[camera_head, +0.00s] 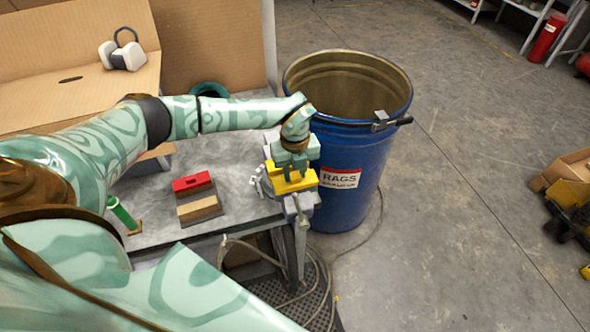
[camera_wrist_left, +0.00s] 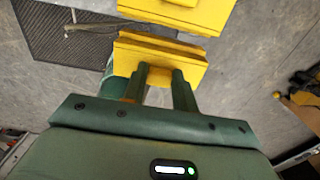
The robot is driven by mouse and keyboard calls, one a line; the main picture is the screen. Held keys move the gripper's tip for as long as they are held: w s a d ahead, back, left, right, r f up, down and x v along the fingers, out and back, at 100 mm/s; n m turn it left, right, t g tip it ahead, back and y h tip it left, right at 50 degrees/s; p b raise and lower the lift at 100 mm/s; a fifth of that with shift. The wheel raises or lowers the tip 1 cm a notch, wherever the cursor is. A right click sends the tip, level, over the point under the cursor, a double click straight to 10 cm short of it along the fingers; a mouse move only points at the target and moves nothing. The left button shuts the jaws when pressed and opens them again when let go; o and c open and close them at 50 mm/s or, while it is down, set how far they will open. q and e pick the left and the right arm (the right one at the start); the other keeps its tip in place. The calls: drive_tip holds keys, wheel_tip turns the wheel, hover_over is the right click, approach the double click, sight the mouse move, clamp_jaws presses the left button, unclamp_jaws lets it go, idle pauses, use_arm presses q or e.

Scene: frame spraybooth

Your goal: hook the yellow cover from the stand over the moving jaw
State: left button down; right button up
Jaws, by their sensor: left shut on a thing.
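My left gripper (camera_head: 292,168) points down at the bench corner, above the grey vise (camera_head: 300,204). In the left wrist view its two dark green fingers (camera_wrist_left: 161,78) are shut on a yellow cover (camera_wrist_left: 150,58), a ribbed block held across the fingertips. A second yellow piece (camera_wrist_left: 185,13) lies beyond it, a small gap apart, cut by the top edge. In the head view yellow (camera_head: 291,185) shows right under the fingers at the vise; I cannot tell there whether the cover touches the jaw. The wrist and fingers hide part of the vise. My right gripper is out of view.
A blue rag drum (camera_head: 345,185) stands close behind and right of the vise. On the grey bench (camera_head: 165,215) are a red block (camera_head: 192,183), a tan block (camera_head: 199,207) and a green cylinder (camera_head: 121,214). Hoses hang below the bench edge. Open floor lies to the right.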

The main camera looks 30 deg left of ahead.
sight(295, 175)
use_arm(q)
drive_tip(key=shift+f, duration=0.3)
drive_tip(key=c, duration=1)
unclamp_jaws()
wheel_tip(295, 175, up, 16)
drive_tip(key=shift+r+b, duration=0.2)
drive_tip(key=shift+b, duration=0.4)
